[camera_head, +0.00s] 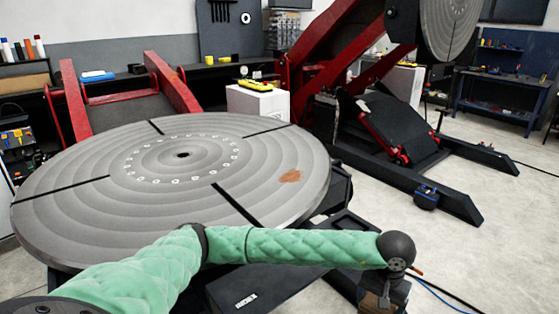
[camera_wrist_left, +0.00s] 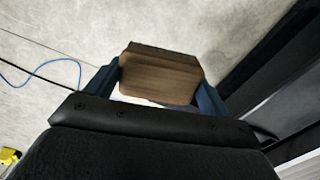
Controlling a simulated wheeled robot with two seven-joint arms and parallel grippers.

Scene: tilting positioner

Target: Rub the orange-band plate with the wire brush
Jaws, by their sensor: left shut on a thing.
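A large round grey plate (camera_head: 70,215) with grooves and dark slots lies nearly flat at left in the head view. It bears a rusty orange-brown patch (camera_head: 290,176) near its right edge; I see no clear orange band. A second round grey plate (camera_head: 447,25) stands steeply tilted at upper right. My left gripper (camera_head: 383,298) is low, right of and apart from the near plate. It is shut on a brown wooden block, seemingly the wire brush (camera_wrist_left: 160,77), seen between both fingers in the left wrist view. Its bristles are hidden. My right gripper is not in view.
A red and black positioner frame (camera_head: 330,50) carries the tilted plate. A white box (camera_head: 258,104) with a yellow device on top stands behind the near plate. A blue cable (camera_head: 440,293) lies on the floor. Open floor (camera_head: 500,265) is at right.

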